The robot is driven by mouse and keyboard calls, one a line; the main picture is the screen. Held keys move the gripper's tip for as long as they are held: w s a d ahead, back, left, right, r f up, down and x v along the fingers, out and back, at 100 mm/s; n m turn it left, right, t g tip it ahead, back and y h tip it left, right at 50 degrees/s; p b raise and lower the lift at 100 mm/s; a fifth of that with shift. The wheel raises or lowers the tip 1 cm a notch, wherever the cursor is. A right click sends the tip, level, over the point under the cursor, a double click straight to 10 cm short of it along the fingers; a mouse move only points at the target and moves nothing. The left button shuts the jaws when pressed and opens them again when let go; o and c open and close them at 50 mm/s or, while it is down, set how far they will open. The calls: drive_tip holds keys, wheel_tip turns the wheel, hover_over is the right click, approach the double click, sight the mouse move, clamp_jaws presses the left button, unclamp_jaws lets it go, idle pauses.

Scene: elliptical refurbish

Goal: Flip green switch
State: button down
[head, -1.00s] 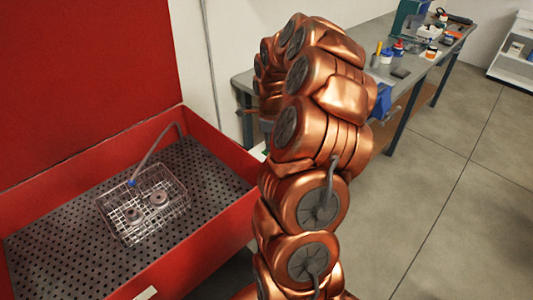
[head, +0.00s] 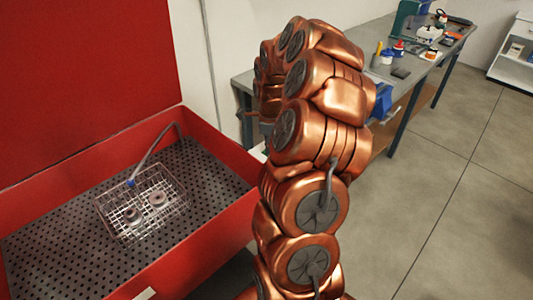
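I cannot make out a green switch in the head view. A small pale patch (head: 259,152) shows between the red washer's corner and my arm, too hidden to identify. My copper-coloured arm rises through the middle and curls over away from the camera, so its end is mostly hidden behind its own links. A small dark piece beside the arm's left edge may be part of my gripper. Its fingers cannot be told open or shut.
A red parts washer (head: 225,146) with an open lid (head: 85,65) fills the left. A wire basket (head: 170,215) with two ring-shaped parts stands on its perforated floor under a hose (head: 156,152). A cluttered workbench (head: 408,75) is behind. The floor at right is clear.

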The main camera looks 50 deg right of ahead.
drive_tip(key=shift+f+b, duration=0.3)
idle(0.4)
drive_tip(key=shift+r+b, duration=0.65)
drive_tip(key=shift+r, duration=2.85)
